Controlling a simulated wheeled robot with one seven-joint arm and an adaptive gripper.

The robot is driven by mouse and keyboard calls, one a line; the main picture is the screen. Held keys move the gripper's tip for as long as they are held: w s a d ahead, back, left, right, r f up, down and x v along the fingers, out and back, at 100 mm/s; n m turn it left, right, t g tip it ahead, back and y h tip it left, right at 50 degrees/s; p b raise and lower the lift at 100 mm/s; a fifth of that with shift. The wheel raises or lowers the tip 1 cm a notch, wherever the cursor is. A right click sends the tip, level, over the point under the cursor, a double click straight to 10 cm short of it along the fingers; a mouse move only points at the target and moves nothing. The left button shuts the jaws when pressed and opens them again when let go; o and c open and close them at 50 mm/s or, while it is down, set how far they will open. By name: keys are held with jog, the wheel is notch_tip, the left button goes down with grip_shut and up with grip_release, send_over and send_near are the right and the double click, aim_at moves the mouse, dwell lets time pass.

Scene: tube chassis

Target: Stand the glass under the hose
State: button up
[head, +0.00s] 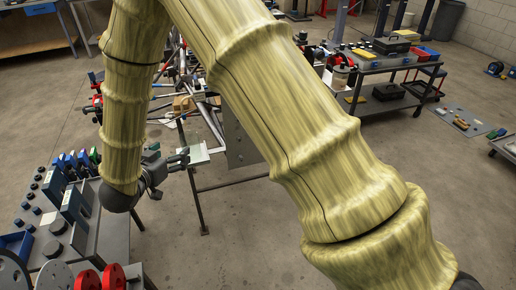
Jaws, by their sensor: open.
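My gripper (183,158) is in the left-centre of the head view, at the end of my arm, with its dark fingers pointing right. It is open, and nothing shows between the fingers. It is near a small pale plate (197,153) below the tube chassis (187,98). I cannot make out a glass or a hose. My arm covers much of the middle of the view and hides part of the chassis.
A grey bench (112,245) at lower left holds several dark and blue parts, with red discs (100,278) at its front. A tool cart (375,68) stands at back right. The floor (225,235) is bare in front of the chassis stand.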

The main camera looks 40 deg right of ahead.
jog(key=s+d+f+n+g+y, duration=0.15)
jog(key=s+f, duration=0.25)
jog(key=f, duration=0.4)
jog(key=s+d+f+n+y, duration=0.2)
jog(key=s+f+y, duration=0.1)
jog(key=f, duration=0.4)
jog(key=s+d+f+n+y, duration=0.15)
jog(key=s+f, duration=0.25)
jog(key=f, duration=0.4)
jog(key=s+d+f+n+g+y, duration=0.1)
jog(key=s+f, duration=0.3)
jog(key=s, duration=0.6)
jog(key=s+d+f+n+g+y, duration=0.1)
jog(key=s+f+g, duration=0.3)
jog(key=s, duration=0.6)
jog(key=s+d+f+n+g+y, duration=0.1)
jog(key=s+f+n+g+y, duration=0.1)
jog(key=s, duration=0.8)
notch_tip(320, 180, down, 3)
jog(key=shift+d+r+g+y, duration=0.1)
jog(key=shift+d+g+y, duration=0.1)
jog(key=shift+g+y, duration=0.35)
